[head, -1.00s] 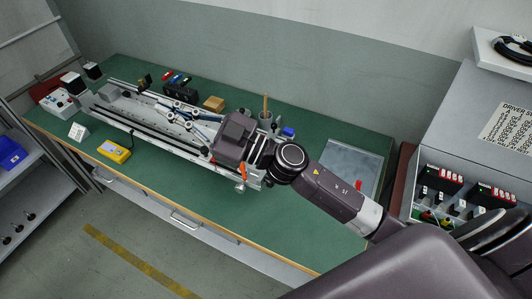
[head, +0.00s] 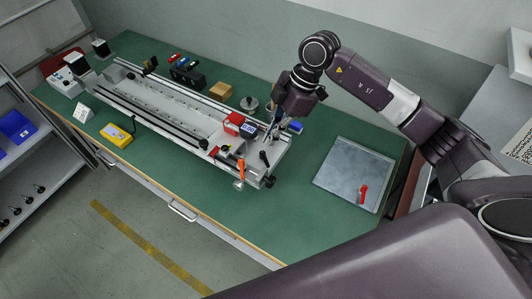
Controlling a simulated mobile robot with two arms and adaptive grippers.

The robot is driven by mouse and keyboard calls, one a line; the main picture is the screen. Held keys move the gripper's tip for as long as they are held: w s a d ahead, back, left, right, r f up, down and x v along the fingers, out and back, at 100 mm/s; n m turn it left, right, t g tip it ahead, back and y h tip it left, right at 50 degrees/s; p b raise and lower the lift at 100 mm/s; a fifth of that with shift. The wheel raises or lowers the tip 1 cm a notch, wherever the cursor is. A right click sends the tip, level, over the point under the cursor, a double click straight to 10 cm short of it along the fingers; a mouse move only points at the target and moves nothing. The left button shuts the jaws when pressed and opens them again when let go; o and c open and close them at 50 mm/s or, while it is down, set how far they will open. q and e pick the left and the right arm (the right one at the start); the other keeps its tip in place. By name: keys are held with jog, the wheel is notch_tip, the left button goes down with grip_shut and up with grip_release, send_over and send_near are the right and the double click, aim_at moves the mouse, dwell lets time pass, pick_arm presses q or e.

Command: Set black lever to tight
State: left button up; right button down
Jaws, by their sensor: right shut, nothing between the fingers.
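A long grey gantry (head: 160,101) with dark rails lies across the green table. A small black lever (head: 264,157) shows on the plate at its right end, tilted. An orange-red lever (head: 240,168) hangs at the front of that end. My right gripper (head: 271,136) points down over the back of the right end, behind the black lever and apart from it in the picture. Its fingers are shut and empty. They are small here, so I cannot tell whether they touch the gantry. My left gripper is not in view.
A red unit with a small display (head: 238,124) sits on the gantry beside my right gripper. A grey plate (head: 352,177) with a red handle (head: 363,193) lies to the right. A yellow device (head: 116,134) lies at the front left. The table's front right is clear.

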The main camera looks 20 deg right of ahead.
aim_at(264, 156)
jog(key=shift+d+h, duration=0.3)
jog(key=shift+d, duration=0.3)
jog(key=shift+f, duration=0.1)
jog(key=p+x, duration=0.2)
jog(key=x, duration=0.6)
jog(key=shift+a+f+p, duration=0.25)
jog(key=shift+p, duration=0.05)
jog(key=shift+a+f, duration=0.15)
jog(key=shift+f, duration=0.45)
